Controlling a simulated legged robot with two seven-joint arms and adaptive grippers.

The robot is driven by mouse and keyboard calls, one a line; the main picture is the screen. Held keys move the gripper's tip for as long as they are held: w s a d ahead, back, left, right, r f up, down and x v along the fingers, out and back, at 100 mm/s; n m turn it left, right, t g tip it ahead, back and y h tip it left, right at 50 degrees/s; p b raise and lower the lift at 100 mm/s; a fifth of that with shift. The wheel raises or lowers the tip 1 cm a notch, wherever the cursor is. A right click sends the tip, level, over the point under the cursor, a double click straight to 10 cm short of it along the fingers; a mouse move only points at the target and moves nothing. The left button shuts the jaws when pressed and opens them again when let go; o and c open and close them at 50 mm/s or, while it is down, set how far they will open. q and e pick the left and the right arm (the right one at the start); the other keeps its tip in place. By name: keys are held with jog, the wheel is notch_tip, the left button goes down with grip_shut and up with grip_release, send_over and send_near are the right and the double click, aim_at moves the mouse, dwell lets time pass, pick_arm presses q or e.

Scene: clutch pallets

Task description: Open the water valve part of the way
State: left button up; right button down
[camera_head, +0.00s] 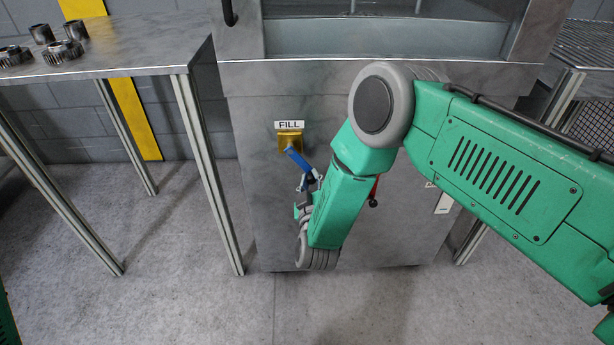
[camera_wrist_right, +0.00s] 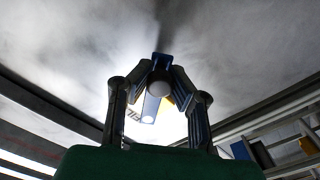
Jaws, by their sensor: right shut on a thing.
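The water valve has a brass-yellow body (camera_head: 290,139) on the front of the grey metal cabinet, under a white FILL label (camera_head: 289,125). Its blue lever handle (camera_head: 298,160) slants down and to the right from the body. My right gripper (camera_head: 311,183) is shut on the lower end of this handle. In the right wrist view the fingers (camera_wrist_right: 158,88) close around the blue handle (camera_wrist_right: 151,107), with the pale cabinet face behind. My right forearm hides part of the cabinet front. My left gripper is out of view.
A red lever with a dark knob (camera_head: 374,201) shows partly behind my right forearm. A metal table (camera_head: 140,50) with several gear parts (camera_head: 64,51) stands at the left, its legs close to the cabinet. A wire rack (camera_head: 588,45) stands at the right. The floor in front is clear.

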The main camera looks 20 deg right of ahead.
jog(key=shift+s+a+f+n, duration=0.1)
jog(key=shift+s+f+n, duration=0.2)
jog(key=shift+n, duration=0.1)
jog(key=c, duration=1.5)
grip_release()
jog(key=shift+o, duration=0.5)
jog(key=shift+r, duration=0.3)
jog(key=v, duration=1.2)
